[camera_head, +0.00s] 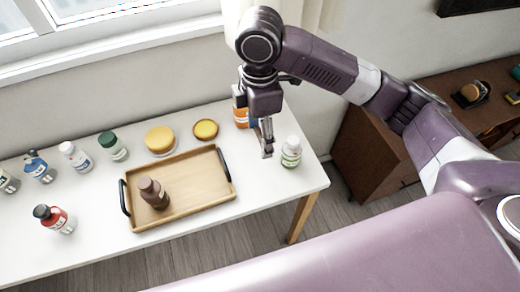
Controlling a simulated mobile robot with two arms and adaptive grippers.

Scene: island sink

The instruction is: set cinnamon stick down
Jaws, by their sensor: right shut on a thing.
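My right gripper (267,147) points down over the right end of the white table, between an orange-labelled bottle (240,112) and a white bottle with a green label (291,152). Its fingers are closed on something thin. The fingers hide most of it, and I cannot make out the cinnamon stick's shape or whether it touches the table. My left gripper is not in view.
A wooden tray (205,188) with dark handles holds a brown bottle (152,193). Two round yellow items, a larger one (160,140) and a smaller one (206,130), stand behind it. Several bottles fill the table's left. The white table's front right (265,188) is clear.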

